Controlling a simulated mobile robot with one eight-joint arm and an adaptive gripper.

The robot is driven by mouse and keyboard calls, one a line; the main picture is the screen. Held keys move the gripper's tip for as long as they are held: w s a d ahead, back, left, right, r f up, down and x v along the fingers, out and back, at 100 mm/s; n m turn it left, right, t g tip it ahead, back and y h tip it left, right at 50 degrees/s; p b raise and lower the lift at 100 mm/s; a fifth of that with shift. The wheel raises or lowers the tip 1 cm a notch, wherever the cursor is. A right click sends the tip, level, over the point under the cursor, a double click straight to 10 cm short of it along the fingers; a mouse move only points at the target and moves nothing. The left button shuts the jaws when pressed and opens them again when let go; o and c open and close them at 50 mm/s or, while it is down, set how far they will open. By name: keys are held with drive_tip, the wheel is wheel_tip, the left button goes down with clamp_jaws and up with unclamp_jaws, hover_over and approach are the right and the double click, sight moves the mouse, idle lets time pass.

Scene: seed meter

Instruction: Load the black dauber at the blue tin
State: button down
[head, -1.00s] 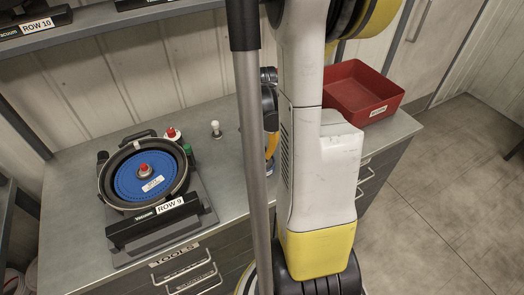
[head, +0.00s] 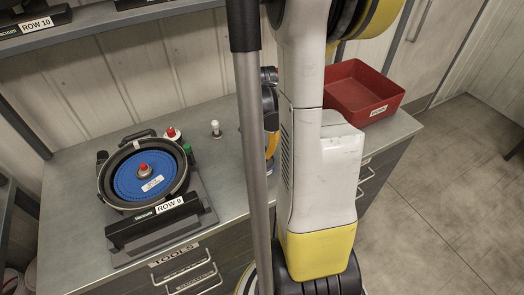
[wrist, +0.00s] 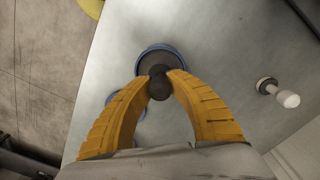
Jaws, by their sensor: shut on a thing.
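In the wrist view, the yellow fingers of my gripper (wrist: 160,77) are shut on the black dauber (wrist: 160,88), whose round dark top shows between the fingertips. Just beyond and below it is the round blue tin (wrist: 148,51) with a dark inside. The dauber overlaps the tin in this view; whether its lower end touches the contents is hidden. In the head view, my gripper (head: 271,145) shows only partly behind my arm and the grey pole, and the dauber cannot be made out there.
Another blue round thing (wrist: 113,97) is half hidden by the left finger. A white-knobbed piece (wrist: 287,98) stands on the bench to the right; it also shows in the head view (head: 215,129). The blue-disc seed meter (head: 130,182) stands left, a red bin (head: 365,95) right.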

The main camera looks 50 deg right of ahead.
sight(263, 147)
drive_tip(key=shift+r, duration=0.1)
drive_tip(key=shift+r+p, duration=2.65)
drive_tip(key=shift+r, duration=0.8)
drive_tip(key=shift+s+f, duration=0.1)
